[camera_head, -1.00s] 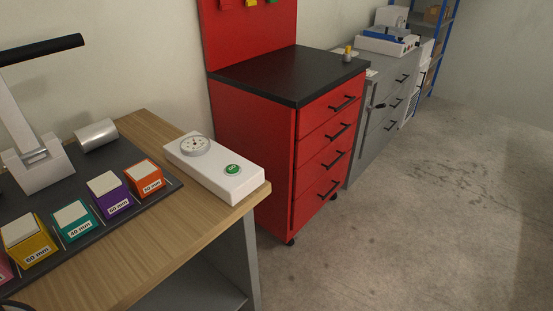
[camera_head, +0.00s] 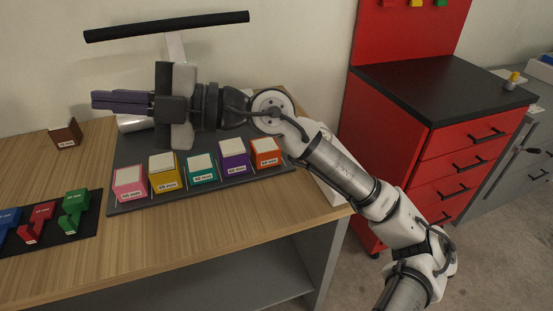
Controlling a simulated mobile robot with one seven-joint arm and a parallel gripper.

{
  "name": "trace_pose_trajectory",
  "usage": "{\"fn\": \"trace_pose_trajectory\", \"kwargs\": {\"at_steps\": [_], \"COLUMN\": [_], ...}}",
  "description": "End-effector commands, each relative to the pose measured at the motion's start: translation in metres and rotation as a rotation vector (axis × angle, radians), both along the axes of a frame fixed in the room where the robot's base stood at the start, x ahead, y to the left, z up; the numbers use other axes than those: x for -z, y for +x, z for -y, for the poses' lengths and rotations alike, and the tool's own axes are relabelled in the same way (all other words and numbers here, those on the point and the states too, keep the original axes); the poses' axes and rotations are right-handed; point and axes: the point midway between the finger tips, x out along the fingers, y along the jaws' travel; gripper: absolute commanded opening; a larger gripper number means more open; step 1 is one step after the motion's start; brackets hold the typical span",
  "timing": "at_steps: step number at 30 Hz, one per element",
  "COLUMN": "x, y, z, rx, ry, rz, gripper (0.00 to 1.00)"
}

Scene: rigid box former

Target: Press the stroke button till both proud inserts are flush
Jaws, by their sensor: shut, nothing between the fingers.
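My gripper (camera_head: 122,102) is shut and empty, held above the workbench and pointing left. Several coloured blocks with pale tops stand in a row on a dark mat: pink (camera_head: 129,181), yellow (camera_head: 165,173), teal (camera_head: 201,169), purple (camera_head: 234,156) and orange (camera_head: 266,151). I cannot tell which pale tops stand proud. The white box (camera_head: 333,190) at the bench's right end is mostly hidden behind my arm. Its round dial and green button, clear in the earlier view, are hidden now. My gripper is well to the left of this box.
A black lamp bar (camera_head: 168,26) spans above my gripper. A silver cylinder (camera_head: 133,124) lies behind it. A brown block (camera_head: 66,136) and a black mat (camera_head: 55,244) with several coloured pieces are at left. The red drawer cabinet (camera_head: 410,130) stands right of the bench (camera_head: 180,232).

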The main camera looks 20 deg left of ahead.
Motion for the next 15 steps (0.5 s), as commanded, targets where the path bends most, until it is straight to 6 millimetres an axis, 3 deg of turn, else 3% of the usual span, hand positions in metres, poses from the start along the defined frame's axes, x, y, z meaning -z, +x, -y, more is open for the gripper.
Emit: {"fn": "trace_pose_trajectory", "kwargs": {"at_steps": [3, 8, 15], "x": [0.022, 0.056, 0.097], "y": [0.051, 0.112, 0.185], "z": [0.018, 0.056, 0.139], "rx": [0.151, 0.351, 0.657], "ry": [-0.188, -0.404, -0.653], "rz": [-0.034, -0.119, -0.284], "gripper": [0.0, 0.0, 0.0]}}
